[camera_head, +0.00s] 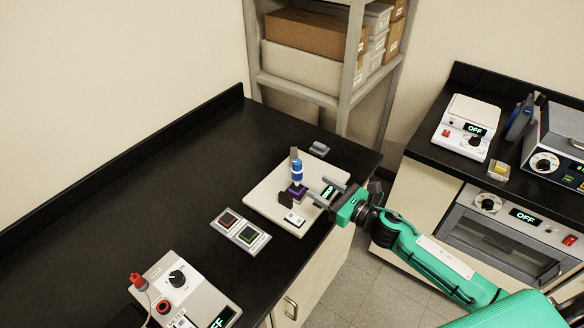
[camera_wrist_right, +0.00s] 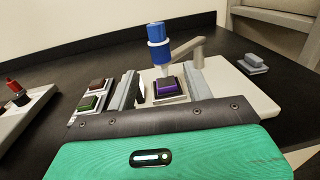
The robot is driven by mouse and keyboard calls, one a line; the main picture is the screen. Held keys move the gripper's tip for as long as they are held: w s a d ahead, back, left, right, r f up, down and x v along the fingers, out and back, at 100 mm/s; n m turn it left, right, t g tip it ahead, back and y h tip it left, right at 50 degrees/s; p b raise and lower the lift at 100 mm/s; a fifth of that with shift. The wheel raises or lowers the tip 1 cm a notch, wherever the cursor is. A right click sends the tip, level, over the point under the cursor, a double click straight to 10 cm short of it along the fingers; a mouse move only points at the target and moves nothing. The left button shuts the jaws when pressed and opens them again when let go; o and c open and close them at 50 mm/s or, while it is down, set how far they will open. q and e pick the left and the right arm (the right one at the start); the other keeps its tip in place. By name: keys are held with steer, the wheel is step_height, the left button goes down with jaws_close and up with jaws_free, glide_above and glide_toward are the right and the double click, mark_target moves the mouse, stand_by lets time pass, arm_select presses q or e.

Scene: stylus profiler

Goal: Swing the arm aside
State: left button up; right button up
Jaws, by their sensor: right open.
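The stylus profiler has a cream base plate (camera_head: 262,200) on the black bench. A blue stylus head (camera_head: 296,168) stands over a purple sample (camera_head: 297,191). In the right wrist view the blue head (camera_wrist_right: 157,45) is upright, and a beige swing arm (camera_wrist_right: 188,47) runs from it toward the back right. The purple sample (camera_wrist_right: 167,88) sits on a small stage under its tip. My right gripper (camera_head: 318,188) is open and empty, reaching in from the right over the plate. Its fingers lie to either side of the sample in the wrist view, apart from the stylus head. My left gripper is not in view.
Two sample holders, one brown (camera_head: 228,219) and one green (camera_head: 248,236), lie left of the plate. A meter box (camera_head: 187,295) with a red plug stands at front left. A small grey block (camera_head: 319,148) lies behind the plate. A shelf rack (camera_head: 300,95) stands behind the bench.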

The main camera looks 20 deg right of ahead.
mark_target(302, 175)
steer(key=p+x, duration=0.3)
steer(key=x, duration=0.7)
steer(key=shift+r, duration=0.2)
steer(key=shift+w+a+f+p, duration=0.15)
steer(key=shift+w+a+p, duration=0.2)
steer(key=shift+w, duration=0.25)
steer(key=shift+c, duration=0.2)
jaws_close()
